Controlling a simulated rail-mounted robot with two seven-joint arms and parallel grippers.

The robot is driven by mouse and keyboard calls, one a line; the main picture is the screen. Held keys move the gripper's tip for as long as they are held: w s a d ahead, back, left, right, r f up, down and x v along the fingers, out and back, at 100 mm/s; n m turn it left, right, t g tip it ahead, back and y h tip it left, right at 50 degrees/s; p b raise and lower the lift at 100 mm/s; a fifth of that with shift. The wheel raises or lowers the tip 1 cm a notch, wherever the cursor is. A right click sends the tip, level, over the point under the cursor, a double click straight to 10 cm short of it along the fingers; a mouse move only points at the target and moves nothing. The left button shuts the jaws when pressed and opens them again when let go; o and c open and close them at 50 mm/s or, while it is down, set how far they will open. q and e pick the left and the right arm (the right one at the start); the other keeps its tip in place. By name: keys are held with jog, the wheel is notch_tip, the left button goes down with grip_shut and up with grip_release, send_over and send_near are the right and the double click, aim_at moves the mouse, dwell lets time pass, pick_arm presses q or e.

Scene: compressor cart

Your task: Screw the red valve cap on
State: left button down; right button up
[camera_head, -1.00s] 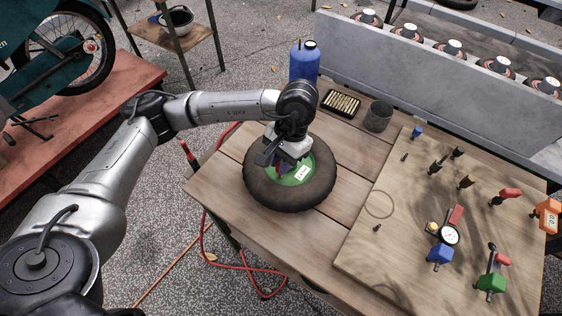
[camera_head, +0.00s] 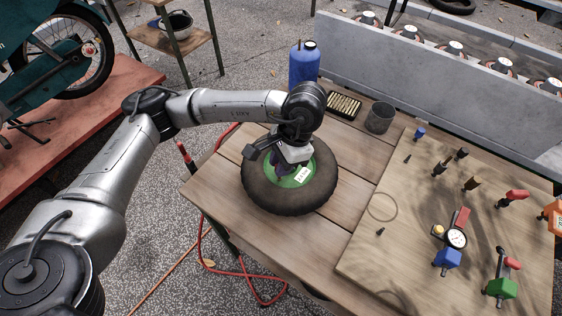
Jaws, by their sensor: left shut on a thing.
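The wheel, a black tyre (camera_head: 262,196) around a green hub (camera_head: 289,181), lies flat on the wooden table. My left gripper (camera_head: 281,169) points down over the far left part of the hub. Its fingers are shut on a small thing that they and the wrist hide. I see no red valve cap lying free on the table, and the valve stem is hidden, so I cannot tell whether cap and stem touch. A white label shows on the hub. My right gripper is out of view.
A tool board (camera_head: 385,257) with a gauge (camera_head: 456,238) and several coloured tools covers the table's right side. A blue tank (camera_head: 304,66), a black tray (camera_head: 344,104) and a grey cup (camera_head: 379,118) stand behind the wheel. A red hose (camera_head: 243,274) hangs at the front left.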

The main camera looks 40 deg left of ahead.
pick_arm(q)
jog(key=shift+m, duration=0.6)
jog(key=shift+m+t+y+b, duration=0.3)
jog(key=shift+m+y+b, duration=0.2)
jog(key=shift+m, duration=1.1)
jog(key=shift+d+m+t+y+b, duration=0.1)
jog(key=shift+m+t+y+b, duration=0.25)
jog(key=shift+m, duration=0.65)
jog(key=shift+s+m, duration=0.1)
jog(key=shift+m, duration=0.5)
jog(key=c, duration=0.9)
grip_release()
